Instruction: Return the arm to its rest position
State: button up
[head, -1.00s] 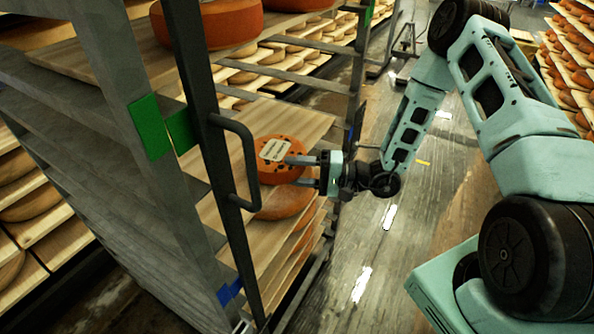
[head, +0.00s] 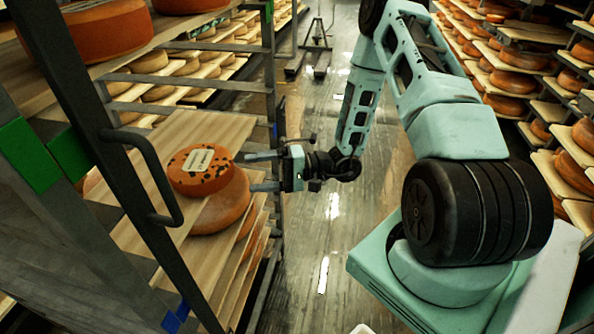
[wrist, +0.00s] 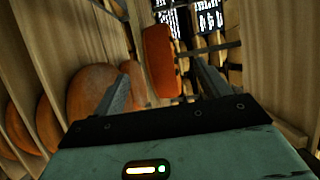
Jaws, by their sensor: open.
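My gripper (head: 262,172) is open and empty at the open side of the shelf rack, with its fingers pointing left. A small orange cheese wheel with dark spots and a pale label (head: 199,170) lies left of the fingertips, on or over a larger orange wheel (head: 222,207). A gap shows between the fingertips and the small wheel. In the wrist view the small orange wheel (wrist: 160,62) stands beyond and between the two open fingers. My arm reaches from the right, over the aisle, to the rack.
The rack's dark upright with a handle (head: 150,180) is at left. Wooden shelves (head: 185,130) fill the rack, with large orange wheels (head: 105,28) on the upper board. More cheese shelves (head: 510,80) line the right side.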

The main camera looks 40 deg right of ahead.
jog(key=b+v, duration=0.1)
jog(key=v, duration=0.8)
jog(key=shift+d, duration=0.2)
jog(key=shift+s, duration=0.15)
